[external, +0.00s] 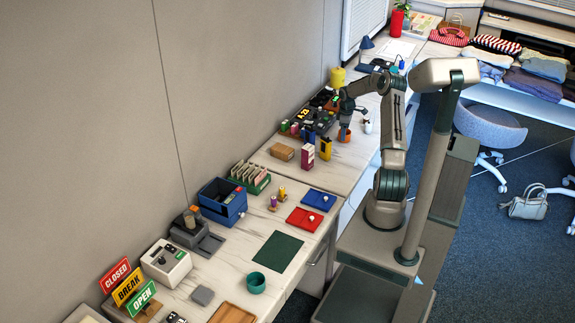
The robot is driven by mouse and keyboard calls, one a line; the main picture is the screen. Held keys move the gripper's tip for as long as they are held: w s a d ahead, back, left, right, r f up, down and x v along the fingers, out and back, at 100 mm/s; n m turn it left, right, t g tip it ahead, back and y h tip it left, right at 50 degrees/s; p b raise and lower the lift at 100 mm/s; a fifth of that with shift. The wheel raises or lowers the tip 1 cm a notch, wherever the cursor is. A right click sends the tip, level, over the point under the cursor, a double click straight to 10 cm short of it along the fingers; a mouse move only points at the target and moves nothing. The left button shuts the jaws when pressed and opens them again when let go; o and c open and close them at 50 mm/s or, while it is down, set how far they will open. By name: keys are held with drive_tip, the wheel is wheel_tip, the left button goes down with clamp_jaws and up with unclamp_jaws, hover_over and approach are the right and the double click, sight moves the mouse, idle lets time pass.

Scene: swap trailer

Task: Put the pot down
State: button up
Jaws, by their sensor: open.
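A small orange pot (344,135) stands on the white marbled counter, directly below my gripper (345,122). My gripper points down with its jaws open. The fingertips are small and dark here, and I cannot tell whether they still touch the pot or are just apart from it. The pot looks upright. A red pot with a green plant (397,24) stands far off at the back, and a teal round pot or bowl (256,283) stands on the near counter, well away from my gripper.
A yellow box (325,148) and a purple-and-white box (308,156) stand just left of the orange pot. A white item (367,126) is close on its right. Black organisers (318,116) lie behind it. Red (305,219) and blue trays (318,199) lie nearer.

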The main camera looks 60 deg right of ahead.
wheel_tip(320, 180, up, 11)
drive_tip(key=shift+a+r, duration=0.2)
drive_tip(key=w+a+r+h, duration=0.15)
drive_tip(key=a+r, duration=0.25)
drive_tip(key=a, duration=0.9)
drive_tip(key=w+a+r, duration=0.2)
drive_tip(key=a+r, duration=0.3)
drive_tip(key=a, duration=0.8)
drive_tip(key=s+a+m+t+y, duration=0.1)
drive_tip(key=s+a, duration=0.7)
drive_tip(key=a, duration=0.2)
drive_tip(key=s+a+m+t, duration=0.1)
drive_tip(key=s+a, duration=0.7)
drive_tip(key=a, duration=0.2)
drive_tip(key=shift+a+f+m+t+y, duration=0.3)
drive_tip(key=shift+a+m+t+y, duration=0.05)
drive_tip(key=shift+m+t, duration=0.05)
